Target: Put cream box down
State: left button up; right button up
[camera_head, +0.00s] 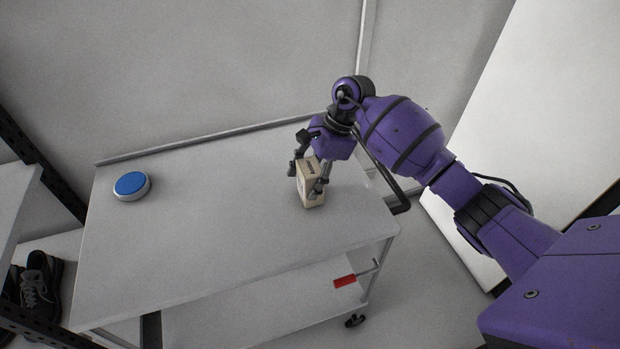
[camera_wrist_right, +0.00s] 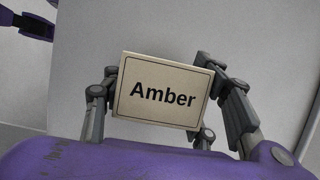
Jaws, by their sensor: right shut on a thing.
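The cream box (camera_head: 310,184) is small and upright at the right part of the grey cart top (camera_head: 215,225). My right gripper (camera_head: 308,180) is shut on it, with fingers on two opposite sides. In the right wrist view the box (camera_wrist_right: 162,92) faces the camera with the word "Amber" on it, between the fingers of the right gripper (camera_wrist_right: 165,105). The box's lower end is at or just above the cart top; I cannot tell whether it touches. My left gripper is not in the head view.
A round blue-topped disc (camera_head: 132,185) sits at the left of the cart top. The middle of the top is clear. A raised rim runs along its back edge. Dark shoes (camera_head: 38,285) are on a shelf at the left. A red handle (camera_head: 345,281) is below the cart top.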

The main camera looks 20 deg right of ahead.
jog(key=shift+f, duration=0.25)
jog(key=o, duration=1.3)
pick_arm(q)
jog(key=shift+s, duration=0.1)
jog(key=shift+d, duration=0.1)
pick_arm(e)
jog(key=shift+r, duration=0.15)
jog(key=shift+d+r, duration=0.1)
jog(key=shift+r, duration=0.2)
pick_arm(q)
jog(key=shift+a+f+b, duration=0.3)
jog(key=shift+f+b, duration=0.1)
jog(key=shift+b, duration=0.15)
pick_arm(e)
jog(key=v, duration=1.1)
jog(key=shift+d+r, duration=0.15)
jog(key=shift+r, duration=0.15)
